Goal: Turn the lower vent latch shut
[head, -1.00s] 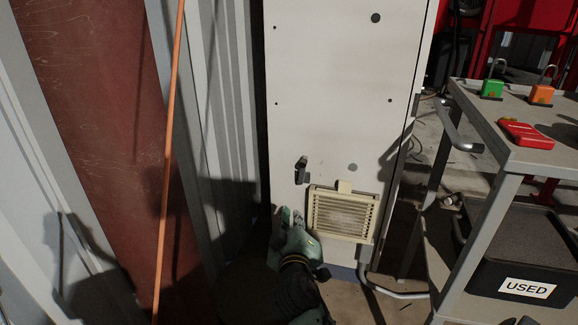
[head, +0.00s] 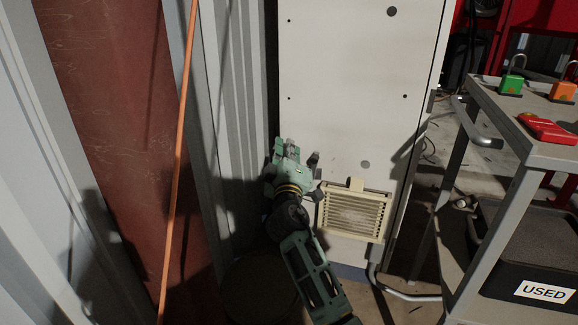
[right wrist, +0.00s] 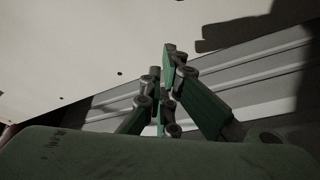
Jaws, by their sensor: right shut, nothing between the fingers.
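The tall pale cabinet door (head: 350,90) carries a cream louvred vent (head: 355,212) low down. I cannot tell whether the gripper touches the latch. The handle's angle is hard to read. My left gripper is not in view.
A ribbed grey wall (head: 235,120) stands close on the left of the cabinet. A grey cart (head: 500,105) at the right holds padlocks, a red object (head: 547,128) and a black bin marked USED (head: 485,250). An orange cable (head: 178,150) hangs at the left.

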